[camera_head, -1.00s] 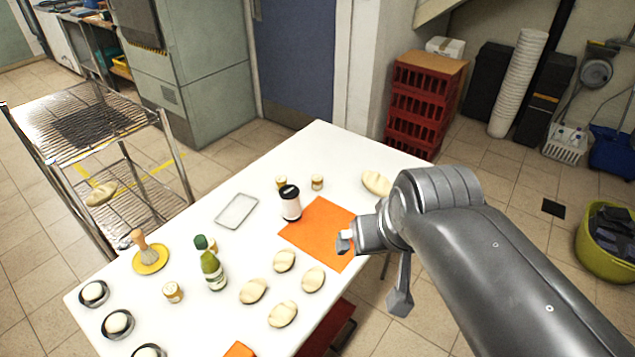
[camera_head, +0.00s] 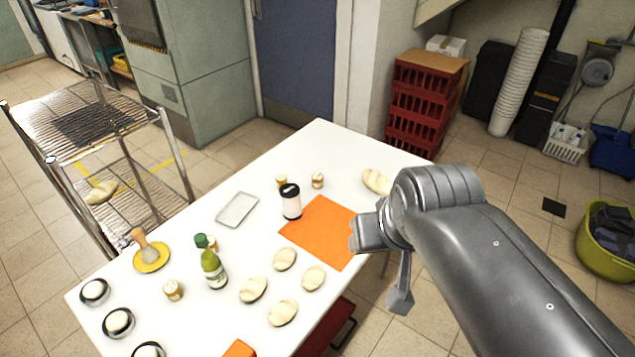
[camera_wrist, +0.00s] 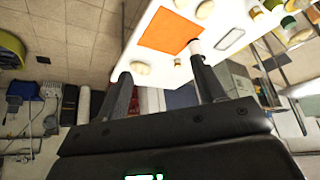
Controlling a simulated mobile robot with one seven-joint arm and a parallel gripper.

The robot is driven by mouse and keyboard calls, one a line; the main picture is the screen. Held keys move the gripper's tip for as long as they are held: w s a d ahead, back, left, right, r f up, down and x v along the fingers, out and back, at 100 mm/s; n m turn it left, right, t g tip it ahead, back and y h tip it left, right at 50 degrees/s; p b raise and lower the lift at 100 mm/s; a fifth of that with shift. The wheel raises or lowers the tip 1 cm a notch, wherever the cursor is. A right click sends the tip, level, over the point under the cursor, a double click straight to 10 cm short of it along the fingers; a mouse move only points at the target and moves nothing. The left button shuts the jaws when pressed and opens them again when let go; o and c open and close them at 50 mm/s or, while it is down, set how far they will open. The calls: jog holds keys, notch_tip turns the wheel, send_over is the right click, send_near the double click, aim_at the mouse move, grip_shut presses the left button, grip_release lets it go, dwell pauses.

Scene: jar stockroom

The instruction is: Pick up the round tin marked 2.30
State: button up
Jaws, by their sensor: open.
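Several small round tins stand on the white table, and their markings are too small to read, so I cannot tell which says 2.30. Two are at the far side, a left far tin (camera_head: 281,181) and a right far tin (camera_head: 317,181). A near tin (camera_head: 173,291) stands by the green bottle. A tin also shows in the wrist view (camera_wrist: 255,14). My gripper (camera_head: 354,236) is above the table's right edge, beside the orange mat, apart from all the tins. In the wrist view, my gripper (camera_wrist: 161,69) has its fingers wide apart with nothing held.
A dark-lidded jar (camera_head: 291,204) stands by the orange mat (camera_head: 318,235), close to the far tins. A green bottle (camera_head: 213,272), bread rolls (camera_head: 284,259), a metal tray (camera_head: 237,210) and a brush (camera_head: 148,250) occupy the table (camera_head: 210,325). Red crates (camera_head: 420,110) stand behind.

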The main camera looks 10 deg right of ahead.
jog(key=m+g+y, duration=0.1)
jog(key=m+y, duration=0.1)
jog(key=m, duration=2.9)
send_over(318, 177)
jog(key=s+d, duration=0.1)
jog(key=s, duration=0.3)
notch_tip(318, 177, down, 24)
jog(key=x, duration=0.7)
jog(key=d+x, duration=0.1)
jog(key=x, duration=0.3)
jog(key=shift+a+f, duration=0.1)
jog(key=shift+f, duration=0.25)
jog(key=c, duration=1.1)
